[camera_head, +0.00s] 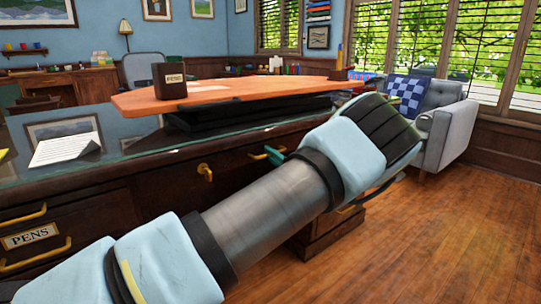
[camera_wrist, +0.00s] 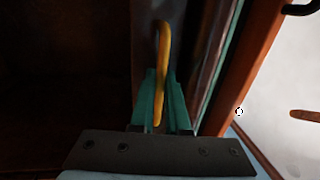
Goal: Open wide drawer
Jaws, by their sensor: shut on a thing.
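The wide drawer (camera_head: 233,168) is a dark wood front under the desk top. Its brass handle (camera_head: 257,156) shows as a short piece at the teal fingertips of my gripper (camera_head: 274,155). My arm and wrist hide the right part of the drawer front. In the wrist view, the yellow handle bar (camera_wrist: 163,55) runs between the two teal fingers of my gripper (camera_wrist: 158,100), which is shut on it. I cannot tell whether the drawer stands out from the desk.
The glass-topped desk (camera_head: 130,172) carries an orange wooden board (camera_head: 240,92) with a PENS cup (camera_head: 170,80). A brass knob (camera_head: 205,172) sits left of the gripper. A PENS drawer (camera_head: 30,237) is at left. Wood floor (camera_head: 450,220) is clear at right, before a grey armchair (camera_head: 450,125).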

